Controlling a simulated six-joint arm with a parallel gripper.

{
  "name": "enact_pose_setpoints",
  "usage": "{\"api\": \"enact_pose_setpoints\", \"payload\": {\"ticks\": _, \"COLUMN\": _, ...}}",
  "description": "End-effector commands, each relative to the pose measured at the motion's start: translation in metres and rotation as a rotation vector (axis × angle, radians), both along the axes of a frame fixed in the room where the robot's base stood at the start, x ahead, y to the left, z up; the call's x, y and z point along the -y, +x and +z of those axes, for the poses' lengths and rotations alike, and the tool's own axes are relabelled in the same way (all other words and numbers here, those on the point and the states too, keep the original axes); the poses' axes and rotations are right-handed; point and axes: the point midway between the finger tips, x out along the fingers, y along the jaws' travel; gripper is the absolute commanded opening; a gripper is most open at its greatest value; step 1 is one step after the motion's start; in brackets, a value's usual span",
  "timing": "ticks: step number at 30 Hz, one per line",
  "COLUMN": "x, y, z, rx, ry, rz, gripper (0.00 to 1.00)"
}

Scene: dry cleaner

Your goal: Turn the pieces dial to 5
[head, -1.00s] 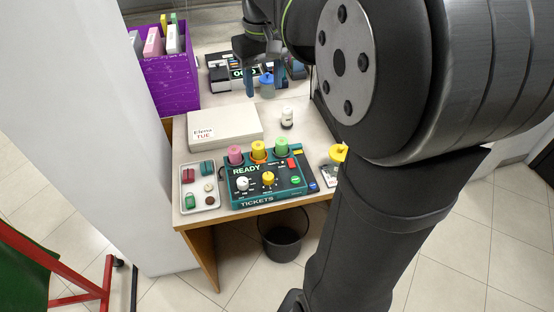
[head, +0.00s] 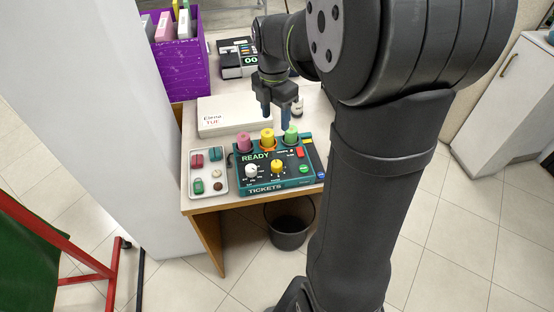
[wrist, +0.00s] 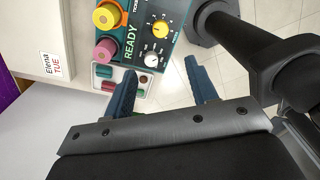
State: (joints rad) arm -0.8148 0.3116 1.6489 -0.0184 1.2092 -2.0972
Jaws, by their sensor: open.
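The green ticket machine (head: 246,186) stands at the desk's front edge, marked READY and TICKETS. Its front panel has a white dial (head: 251,170) and a yellow dial (head: 278,167); the labels and settings are too small to read, so I cannot tell which is the pieces dial. In the wrist view, the white dial (wrist: 151,60) and yellow dial (wrist: 160,29) show beyond the fingers. My gripper (head: 276,115) is open and empty, above the rear of the machine, behind the colored rolls. It also shows in the wrist view (wrist: 162,70), apart from both dials.
Pink (head: 244,143), yellow (head: 267,139) and green (head: 291,134) rolls stand along the machine's back. A tray (head: 208,193) of small items lies left, a white box (head: 221,117) behind. A red button (head: 300,153) is at the panel's right. A bin (head: 290,235) stands below.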

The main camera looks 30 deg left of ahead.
Motion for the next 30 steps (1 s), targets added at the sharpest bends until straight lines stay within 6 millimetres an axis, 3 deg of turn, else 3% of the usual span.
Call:
{"api": "enact_pose_setpoints", "payload": {"ticks": 8, "x": 0.001, "y": -0.001, "z": -0.025, "rx": -0.003, "ry": -0.003, "rz": 0.030, "gripper": 0.53}}
{"api": "enact_pose_setpoints", "payload": {"ticks": 24, "x": 0.005, "y": -0.001, "z": -0.140, "rx": -0.004, "ry": -0.003, "rz": 0.029, "gripper": 0.53}}
{"api": "enact_pose_setpoints", "payload": {"ticks": 30, "x": 0.006, "y": -0.001, "z": -0.166, "rx": -0.002, "ry": -0.002, "rz": 0.028, "gripper": 0.53}}
